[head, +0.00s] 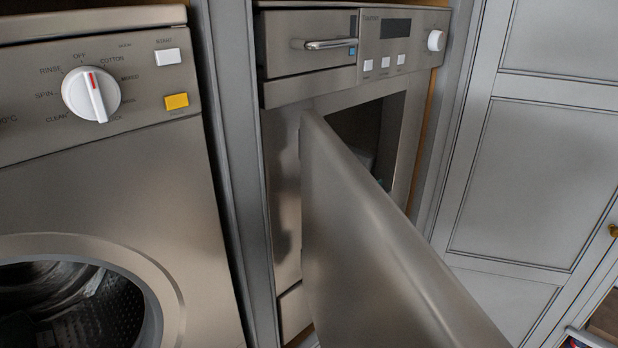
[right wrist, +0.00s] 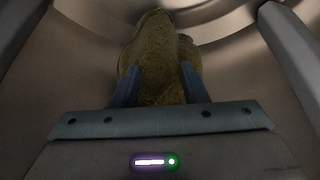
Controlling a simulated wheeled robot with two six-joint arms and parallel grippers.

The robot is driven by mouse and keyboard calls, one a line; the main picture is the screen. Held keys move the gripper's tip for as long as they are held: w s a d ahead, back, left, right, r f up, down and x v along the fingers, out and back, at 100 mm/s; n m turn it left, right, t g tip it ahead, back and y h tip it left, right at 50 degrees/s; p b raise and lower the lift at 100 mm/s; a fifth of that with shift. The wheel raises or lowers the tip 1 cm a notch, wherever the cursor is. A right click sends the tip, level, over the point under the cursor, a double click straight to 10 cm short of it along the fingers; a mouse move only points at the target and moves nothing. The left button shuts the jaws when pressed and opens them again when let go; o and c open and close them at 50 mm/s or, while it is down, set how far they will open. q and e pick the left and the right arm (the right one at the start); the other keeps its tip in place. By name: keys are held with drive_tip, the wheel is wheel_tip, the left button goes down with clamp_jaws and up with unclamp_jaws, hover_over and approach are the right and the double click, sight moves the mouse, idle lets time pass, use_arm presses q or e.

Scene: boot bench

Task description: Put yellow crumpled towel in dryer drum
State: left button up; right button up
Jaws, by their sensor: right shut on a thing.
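The yellow crumpled towel (right wrist: 158,62) shows in the right wrist view as a dull yellow-brown lump. My right gripper (right wrist: 157,82) is shut on it, with one blue finger on each side. Curved, ringed metal (right wrist: 225,50) surrounds the towel like the inside of a drum. Whether the towel touches this metal I cannot tell. In the head view, the steel dryer (head: 285,190) stands in the middle with its door (head: 385,240) swung open towards me. The door hides most of the opening and any drum inside. Neither gripper shows in the head view.
A washer (head: 120,200) with a round opening (head: 75,300) stands at the left. The dryer's drawer handle (head: 325,44) and control panel (head: 400,45) are above the open door. Grey panelled cabinet doors (head: 540,140) close off the right. The open dryer door juts into the space in front.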

drive_tip(key=shift+f, duration=0.4)
drive_tip(key=o, duration=1.2)
wheel_tip(320, 180, up, 13)
drive_tip(key=p, duration=0.4)
drive_tip(key=s+d, duration=1.3)
drive_tip(key=s+d+p, duration=0.1)
drive_tip(key=s+d, duration=0.5)
drive_tip(key=s, duration=0.1)
drive_tip(key=shift+d+f, duration=0.4)
